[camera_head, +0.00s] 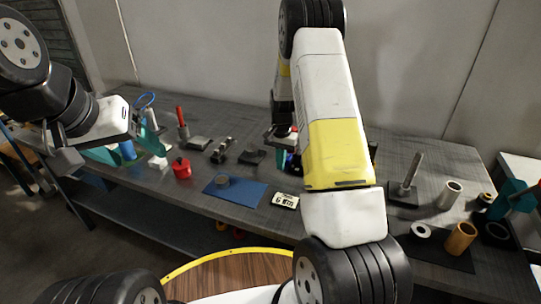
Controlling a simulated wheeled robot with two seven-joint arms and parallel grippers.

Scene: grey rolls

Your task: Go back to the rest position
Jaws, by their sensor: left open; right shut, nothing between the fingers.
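A pale grey roll (450,195) stands at the right of the bench.
An orange roll (461,238), a white ring (420,231) and a post on a dark base (411,174) are at the right. The wall is close behind the bench.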

